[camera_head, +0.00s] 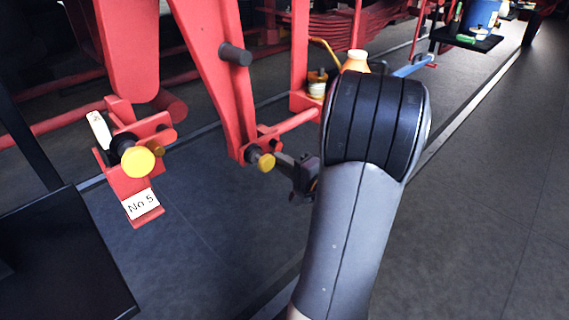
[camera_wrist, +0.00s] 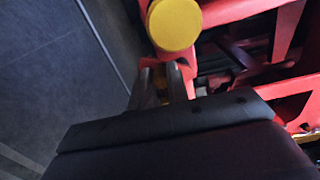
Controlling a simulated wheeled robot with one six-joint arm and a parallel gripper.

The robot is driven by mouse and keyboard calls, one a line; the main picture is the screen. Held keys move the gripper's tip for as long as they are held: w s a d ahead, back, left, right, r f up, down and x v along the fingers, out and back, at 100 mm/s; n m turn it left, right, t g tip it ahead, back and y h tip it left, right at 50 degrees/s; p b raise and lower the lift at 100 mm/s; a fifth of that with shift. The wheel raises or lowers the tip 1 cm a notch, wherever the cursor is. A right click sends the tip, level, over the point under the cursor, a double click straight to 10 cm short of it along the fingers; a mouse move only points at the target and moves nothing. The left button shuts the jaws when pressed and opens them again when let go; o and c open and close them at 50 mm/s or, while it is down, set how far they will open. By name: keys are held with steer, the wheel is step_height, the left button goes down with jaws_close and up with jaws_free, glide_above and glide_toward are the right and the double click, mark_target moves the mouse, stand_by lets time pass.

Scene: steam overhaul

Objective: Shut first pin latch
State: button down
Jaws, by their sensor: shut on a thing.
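Two yellow-capped pins show in the head view. One pin (camera_head: 138,161) sits in the left red bracket, with a small brass knob (camera_head: 158,148) beside it. The other pin (camera_head: 266,163) is at the foot of the red hanger (camera_head: 215,75). My gripper (camera_head: 285,160) reaches in beside this second pin. In the wrist view, a yellow cap (camera_wrist: 173,25) lies just beyond my fingers (camera_wrist: 161,85). They are shut on a small brass-coloured piece (camera_wrist: 161,82), seemingly the pin latch, mostly hidden between them. I cannot tell the latch's position.
A white label reading "No 5" (camera_head: 141,205) hangs under the left bracket. A red rod (camera_head: 295,121) runs right from the hanger's foot. An orange-topped bottle (camera_head: 356,61) stands behind my arm. A dark panel (camera_head: 60,265) is at lower left. The floor (camera_head: 480,210) at right is clear.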

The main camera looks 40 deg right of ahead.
steer(key=shift+a+r, duration=0.4)
steer(key=shift+r, duration=0.2)
steer(key=shift+a+r, duration=0.25)
steer(key=shift+r, duration=0.25)
steer(key=shift+f, duration=0.1)
steer(key=shift+a+r+b, duration=0.1)
steer(key=shift+r+b, duration=0.2)
steer(key=shift+r, duration=0.4)
